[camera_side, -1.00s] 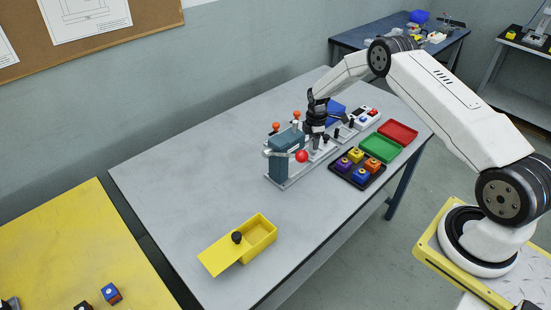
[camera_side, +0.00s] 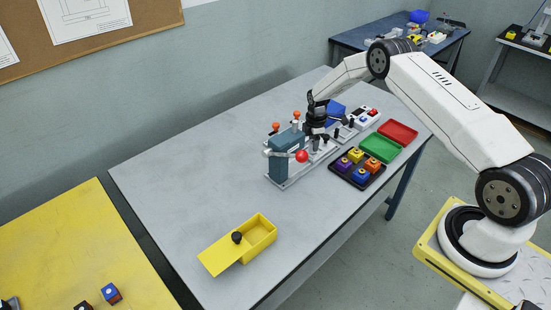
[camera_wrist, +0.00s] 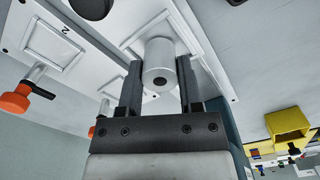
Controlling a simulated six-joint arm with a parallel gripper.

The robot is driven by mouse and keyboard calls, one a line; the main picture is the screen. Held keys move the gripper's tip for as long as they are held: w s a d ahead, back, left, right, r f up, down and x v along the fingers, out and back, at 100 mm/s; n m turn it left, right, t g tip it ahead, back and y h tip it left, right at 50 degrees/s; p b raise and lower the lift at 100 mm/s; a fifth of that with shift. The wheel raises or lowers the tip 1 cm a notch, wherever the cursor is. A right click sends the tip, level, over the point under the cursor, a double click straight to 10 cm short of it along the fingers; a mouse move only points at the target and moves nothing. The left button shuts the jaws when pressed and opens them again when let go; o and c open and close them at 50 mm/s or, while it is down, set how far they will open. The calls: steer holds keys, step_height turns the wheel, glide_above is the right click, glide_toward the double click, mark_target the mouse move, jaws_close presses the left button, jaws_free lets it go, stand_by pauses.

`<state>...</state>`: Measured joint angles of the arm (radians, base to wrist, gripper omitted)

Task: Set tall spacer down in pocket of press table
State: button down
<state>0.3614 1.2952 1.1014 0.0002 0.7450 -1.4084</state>
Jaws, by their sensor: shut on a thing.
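The tall spacer (camera_wrist: 158,62) is a pale grey cylinder with a dark hole in its end face. My gripper (camera_wrist: 161,88) is shut on it, with one dark finger on each side. In the side view my gripper (camera_side: 316,138) is low over the fixture, behind the blue-grey press column. The press table (camera_wrist: 205,52) is a pale plate with a square pocket outline, and the spacer stands over that pocket area in the wrist view. The spacer hides much of the pocket, so I cannot tell whether its far end touches the bottom.
The press column (camera_side: 286,158) with its red-knobbed lever (camera_side: 302,156) stands close by. Orange-knobbed clamps (camera_wrist: 17,101) flank a neighbouring plate marked 2. A black tray of coloured blocks (camera_side: 372,182), a green tray (camera_side: 380,147) and a yellow box (camera_side: 263,243) lie on the table.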

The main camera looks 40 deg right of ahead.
steer(key=shift+f, duration=0.1)
stand_by(0.3)
jaws_free()
stand_by(0.4)
steer(key=shift+r, duration=4)
steer(key=shift+r, duration=0.1)
